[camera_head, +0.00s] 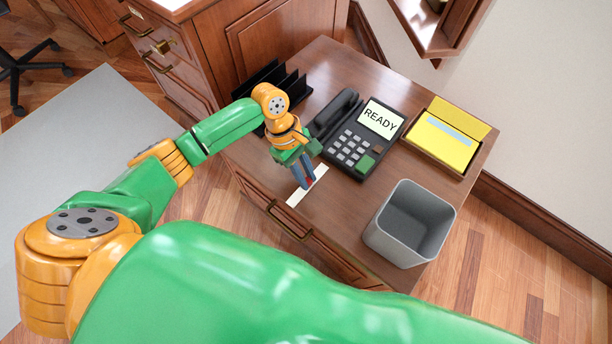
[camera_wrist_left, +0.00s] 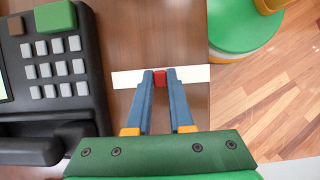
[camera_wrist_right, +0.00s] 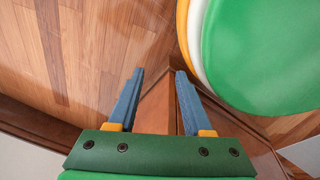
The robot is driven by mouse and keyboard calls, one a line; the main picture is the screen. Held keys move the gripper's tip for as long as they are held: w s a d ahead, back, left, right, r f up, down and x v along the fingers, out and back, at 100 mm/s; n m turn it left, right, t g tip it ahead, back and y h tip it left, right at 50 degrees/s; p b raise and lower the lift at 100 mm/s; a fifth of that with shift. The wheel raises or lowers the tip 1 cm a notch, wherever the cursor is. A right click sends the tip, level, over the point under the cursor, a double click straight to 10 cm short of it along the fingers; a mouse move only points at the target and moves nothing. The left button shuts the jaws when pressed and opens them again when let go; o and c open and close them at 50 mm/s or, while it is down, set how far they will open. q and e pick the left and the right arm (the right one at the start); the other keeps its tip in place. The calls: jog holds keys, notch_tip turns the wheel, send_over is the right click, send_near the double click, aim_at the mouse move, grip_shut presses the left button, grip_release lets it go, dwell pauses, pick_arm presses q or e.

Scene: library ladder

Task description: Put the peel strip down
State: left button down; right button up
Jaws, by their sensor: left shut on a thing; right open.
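The peel strip (camera_head: 308,186) is a narrow white strip at the near edge of the wooden desk top. It also shows in the left wrist view (camera_wrist_left: 192,74), with a red tab (camera_wrist_left: 160,78) at its middle between my fingertips. My left gripper (camera_head: 305,184) points down and is shut on the red tab. I cannot tell whether the strip touches the desk or hangs just above it. My right gripper (camera_wrist_right: 155,82) is open and empty in the right wrist view, with wooden floor and furniture edges beyond it. It does not show in the head view.
A black phone terminal (camera_head: 350,157) reading READY stands beyond the strip. A yellow pad in a wooden tray (camera_head: 463,170) lies at right. A grey bin (camera_head: 383,232) is at the near right corner. A black rack (camera_head: 299,87) stands at back left. Bare desk lies between strip and bin.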

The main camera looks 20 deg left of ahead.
pick_arm(q)
jog(key=c, duration=0.8)
grip_release()
jog(key=shift+c, duration=0.2)
jog(key=shift+o, duration=0.2)
pick_arm(e)
jog(key=shift+s+a, duration=0.1)
jog(key=shift+s, duration=0.1)
pick_arm(q)
jog(key=shift+r, duration=0.1)
pick_arm(e)
jog(key=shift+s, duration=0.1)
pick_arm(q)
jog(key=p+v, duration=0.4)
jog(key=v, duration=0.8)
pick_arm(e)
jog(key=shift+g+y, duration=0.3)
jog(key=r, duration=0.1)
jog(key=s+a+r, duration=0.2)
jog(key=shift+a+r, duration=0.15)
jog(key=shift+r, duration=0.2)
